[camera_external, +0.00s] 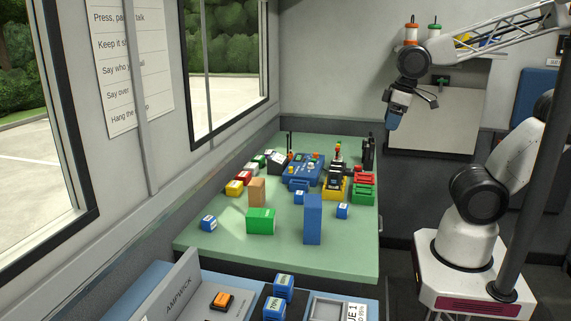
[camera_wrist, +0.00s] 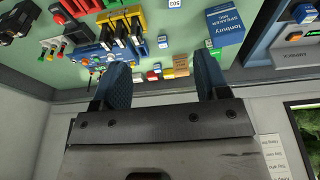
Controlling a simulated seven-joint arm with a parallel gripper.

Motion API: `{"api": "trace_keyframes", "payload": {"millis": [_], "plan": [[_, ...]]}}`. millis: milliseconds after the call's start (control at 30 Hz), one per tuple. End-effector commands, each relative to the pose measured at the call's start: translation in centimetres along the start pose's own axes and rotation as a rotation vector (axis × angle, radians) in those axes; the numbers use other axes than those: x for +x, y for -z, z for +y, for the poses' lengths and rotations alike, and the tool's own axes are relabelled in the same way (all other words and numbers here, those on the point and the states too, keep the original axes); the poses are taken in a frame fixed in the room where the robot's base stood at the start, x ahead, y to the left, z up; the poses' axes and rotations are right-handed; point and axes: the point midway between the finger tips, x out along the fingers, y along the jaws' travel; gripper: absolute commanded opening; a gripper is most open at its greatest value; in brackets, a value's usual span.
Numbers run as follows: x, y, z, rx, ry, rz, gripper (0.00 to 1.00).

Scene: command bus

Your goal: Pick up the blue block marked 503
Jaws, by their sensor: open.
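My gripper (camera_external: 405,108) hangs high above and beyond the table's far right corner, well apart from the block. In the wrist view its two blue-padded fingers (camera_wrist: 162,66) are spread with nothing between them.
The tall blue box (camera_external: 313,219) stands just left of the block. Other small blue blocks (camera_external: 299,197) (camera_external: 208,223) lie on the table (camera_external: 345,250), with a green block (camera_external: 260,221) and a tan block (camera_external: 257,191). A blue console (camera_external: 302,172) and several coloured items crowd the far end.

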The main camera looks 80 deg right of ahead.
Motion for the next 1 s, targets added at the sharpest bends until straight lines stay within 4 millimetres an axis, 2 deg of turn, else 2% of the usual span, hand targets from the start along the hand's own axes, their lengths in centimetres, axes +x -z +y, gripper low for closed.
{"api": "trace_keyframes", "payload": {"millis": [167, 367, 700, 1000], "plan": [[0.9, -0.4, 0.7, -0.056, -0.051, -0.007, 0.68], [2.9, -1.2, 2.5, -0.211, -0.184, -0.025, 0.68], [6.8, -1.9, 6.1, -0.608, -0.474, -0.064, 0.68], [9.8, -1.3, 7.6, -0.991, -0.704, -0.093, 0.68]]}}
